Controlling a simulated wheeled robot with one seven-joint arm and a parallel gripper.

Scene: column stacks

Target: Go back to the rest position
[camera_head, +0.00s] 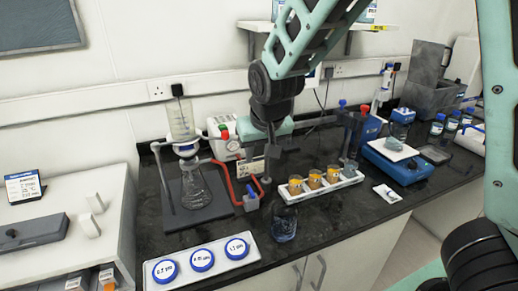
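My gripper (273,170) hangs down over the dark bench near the middle of the camera_head view, at the end of my teal and dark arm. Its fingers are small and dark against the bench, so I cannot tell whether they are open or shut. I see nothing clearly held in it. A glass beaker (283,224) stands near the front edge of the bench.
A glass flask (195,190) under a funnel stands on a stand at left, with red tubing beside it. A blue balance (400,162) and blue-capped bottles (437,125) stand at right. A shelf (255,27) is behind my arm.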

